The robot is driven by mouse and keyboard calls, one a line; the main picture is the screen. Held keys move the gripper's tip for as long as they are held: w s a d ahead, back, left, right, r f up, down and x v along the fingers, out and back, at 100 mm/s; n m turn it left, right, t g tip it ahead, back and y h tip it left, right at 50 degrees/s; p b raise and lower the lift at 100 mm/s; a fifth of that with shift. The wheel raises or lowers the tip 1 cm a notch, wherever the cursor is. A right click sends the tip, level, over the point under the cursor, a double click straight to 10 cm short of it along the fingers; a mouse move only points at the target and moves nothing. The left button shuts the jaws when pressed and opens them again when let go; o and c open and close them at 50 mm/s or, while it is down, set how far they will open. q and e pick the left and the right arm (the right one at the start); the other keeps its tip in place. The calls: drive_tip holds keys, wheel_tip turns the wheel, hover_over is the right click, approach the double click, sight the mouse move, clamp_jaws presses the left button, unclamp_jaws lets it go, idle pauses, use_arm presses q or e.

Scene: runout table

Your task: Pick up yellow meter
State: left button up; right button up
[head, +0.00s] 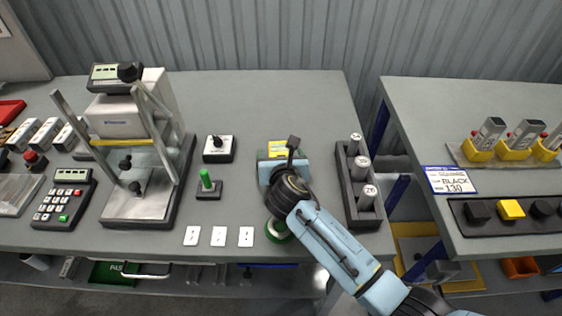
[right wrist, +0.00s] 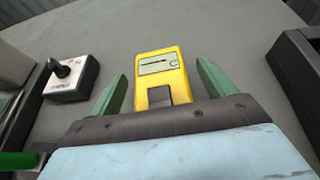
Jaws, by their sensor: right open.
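The yellow meter (right wrist: 160,66) lies on the grey bench top in the right wrist view, its small display facing up and a dark patch at its near end. In the head view only part of the yellow meter (head: 277,149) shows, beyond my right gripper. My right gripper (right wrist: 162,78) is open, with one green finger on each side of the meter. A gap shows between each finger and the meter. In the head view my right gripper (head: 280,160) covers the meter's near part. My left gripper is not in view.
A black switch box (head: 218,148) and a green-handled stand (head: 207,184) are left of the meter. A dark rack (head: 349,200) with several labelled cylinders stands to the right. White cards (head: 218,236) lie near the front edge. The bench behind the meter is clear.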

drive_tip(key=c, duration=1.2)
wheel_tip(320, 180, up, 10)
drive_tip(key=p, duration=0.2)
drive_tip(key=shift+p, duration=0.3)
drive_tip(key=shift+r, duration=0.1)
drive_tip(key=shift+p, duration=0.65)
drive_tip(key=shift+f, duration=0.25)
drive_tip(key=shift+f+b, duration=2.3)
drive_tip(key=shift+f, duration=2.4)
